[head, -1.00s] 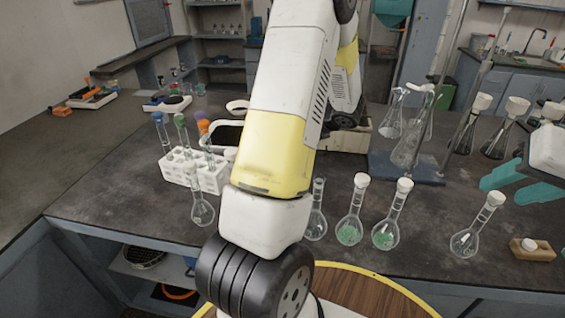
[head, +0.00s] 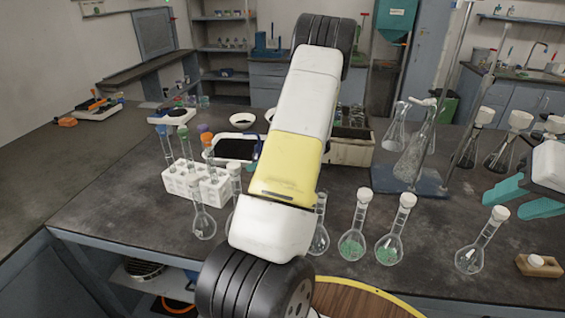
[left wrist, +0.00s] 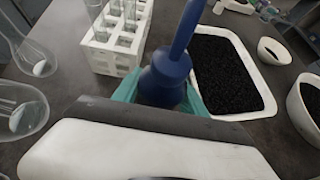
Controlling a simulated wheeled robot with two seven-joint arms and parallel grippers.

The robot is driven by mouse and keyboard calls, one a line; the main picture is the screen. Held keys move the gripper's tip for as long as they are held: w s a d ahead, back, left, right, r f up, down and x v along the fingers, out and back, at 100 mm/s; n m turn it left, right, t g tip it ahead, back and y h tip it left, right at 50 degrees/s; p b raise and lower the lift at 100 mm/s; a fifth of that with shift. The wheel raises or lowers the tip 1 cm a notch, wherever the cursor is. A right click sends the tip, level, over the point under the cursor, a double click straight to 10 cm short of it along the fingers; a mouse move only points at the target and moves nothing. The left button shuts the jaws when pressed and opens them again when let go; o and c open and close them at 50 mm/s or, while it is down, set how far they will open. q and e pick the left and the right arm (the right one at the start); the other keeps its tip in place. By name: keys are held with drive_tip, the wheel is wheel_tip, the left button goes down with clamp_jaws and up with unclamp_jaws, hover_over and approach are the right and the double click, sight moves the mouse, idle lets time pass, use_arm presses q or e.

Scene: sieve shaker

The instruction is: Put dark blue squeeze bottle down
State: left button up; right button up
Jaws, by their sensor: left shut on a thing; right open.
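The dark blue squeeze bottle (left wrist: 166,80) shows in the left wrist view, with its narrow neck pointing up and slightly right. My left gripper (left wrist: 160,95) is shut on it, one teal finger on each side. The bottle's lower end is hidden behind the gripper body, so I cannot tell whether it touches the bench. In the head view my own left arm hides both bottle and left gripper. My right gripper (head: 519,199) is open and empty above the bench (head: 120,205) at the right.
A white rack (head: 198,188) with tubes stands left of the bottle. A white tray of black granules (left wrist: 232,72) lies to its right, with bowls (left wrist: 312,105) beyond. Several stoppered flasks (head: 352,243) stand along the front. A stand base (head: 405,181) is farther right.

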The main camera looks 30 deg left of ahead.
use_arm(q)
drive_tip(key=shift+f, duration=1.85)
drive_tip(key=shift+f, duration=0.15)
drive_tip(key=o, duration=0.8)
drive_tip(key=shift+d+r, duration=0.1)
drive_tip(key=shift+r, duration=0.15)
drive_tip(key=v, duration=0.7)
drive_tip(key=shift+d, duration=0.1)
drive_tip(key=shift+d, duration=0.1)
